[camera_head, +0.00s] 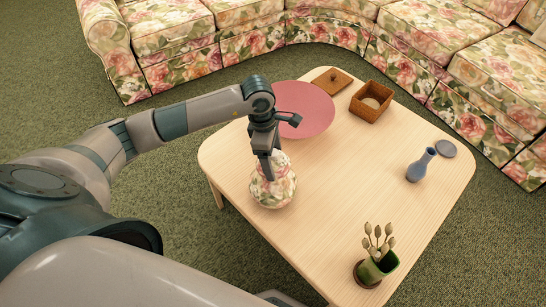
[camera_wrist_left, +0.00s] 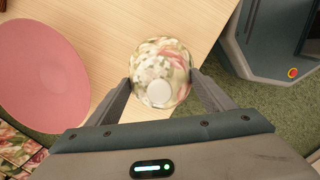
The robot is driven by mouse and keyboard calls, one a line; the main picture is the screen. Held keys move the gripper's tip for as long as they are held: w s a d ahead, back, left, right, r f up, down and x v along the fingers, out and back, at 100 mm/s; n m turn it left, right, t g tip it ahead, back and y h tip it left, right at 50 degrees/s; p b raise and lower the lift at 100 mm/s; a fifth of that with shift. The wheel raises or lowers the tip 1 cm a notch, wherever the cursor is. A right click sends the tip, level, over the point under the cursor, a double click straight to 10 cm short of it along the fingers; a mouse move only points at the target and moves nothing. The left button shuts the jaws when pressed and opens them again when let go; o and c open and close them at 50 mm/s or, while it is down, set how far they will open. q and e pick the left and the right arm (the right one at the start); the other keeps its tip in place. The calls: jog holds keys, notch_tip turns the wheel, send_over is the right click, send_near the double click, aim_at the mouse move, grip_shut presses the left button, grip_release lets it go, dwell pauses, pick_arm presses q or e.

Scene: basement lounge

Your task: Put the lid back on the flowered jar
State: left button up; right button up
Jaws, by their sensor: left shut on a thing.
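The flowered jar (camera_head: 273,192) stands upright near the left edge of the wooden table, white with pink and green flowers. My left gripper (camera_head: 268,172) points down right over it, shut on the flowered lid (camera_head: 281,161) at the jar's top. In the left wrist view, my left gripper's fingers (camera_wrist_left: 161,82) press on both sides of a round flowered shape, with a pale round knob (camera_wrist_left: 158,97) on it. The near finger hides part of lid and jar, so I cannot tell whether the lid is seated or slightly above. My right gripper is not in view.
A pink round plate (camera_head: 303,112) lies just behind my left gripper. A wooden box (camera_head: 357,109) and its wooden lid (camera_head: 325,83) are at the back. The table's middle (camera_head: 345,180) is clear.

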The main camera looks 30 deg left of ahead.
aim_at(274, 152)
pick_arm(q)
jog(key=o, duration=1.4)
jog(key=shift+o, duration=0.6)
jog(key=shift+r, duration=0.2)
jog(key=shift+r+p, duration=1.9)
jog(key=shift+r, duration=1.4)
grip_shut()
jog(key=shift+f+b, duration=0.8)
jog(key=shift+f, duration=0.05)
